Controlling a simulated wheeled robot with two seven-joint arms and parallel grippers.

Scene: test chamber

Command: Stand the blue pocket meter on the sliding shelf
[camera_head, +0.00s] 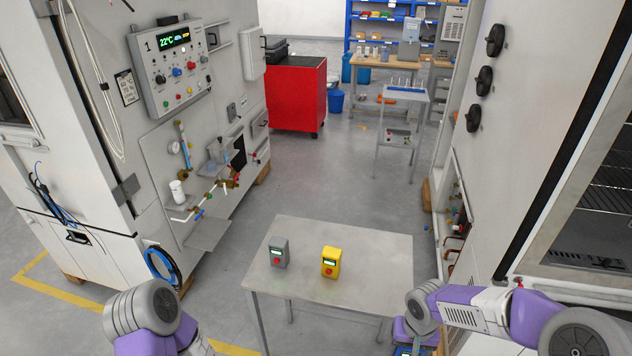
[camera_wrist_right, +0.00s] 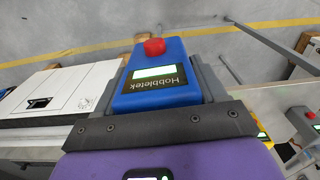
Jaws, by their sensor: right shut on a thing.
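The blue pocket meter (camera_wrist_right: 150,98) has a red button, a lit display and the label "Hobbletek". My right gripper (camera_wrist_right: 162,82) is shut on it, with a dark finger on each side. In the head view the blue meter (camera_head: 407,351) shows only partly at the bottom edge, by the table's front right corner. A flat grey shelf (camera_head: 208,234) juts from the lower left panel, and a smaller one (camera_head: 220,166) sits above it; I cannot tell which, if either, is the sliding shelf. My left arm is at the bottom left; its gripper is out of view.
A grey table (camera_head: 350,285) stands in front, with a grey meter (camera_head: 279,252) and a yellow meter (camera_head: 331,262) upright on it. Pipes and valves (camera_head: 205,200) crowd the left panel. An open chamber with wire racks (camera_head: 605,205) is at the right.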

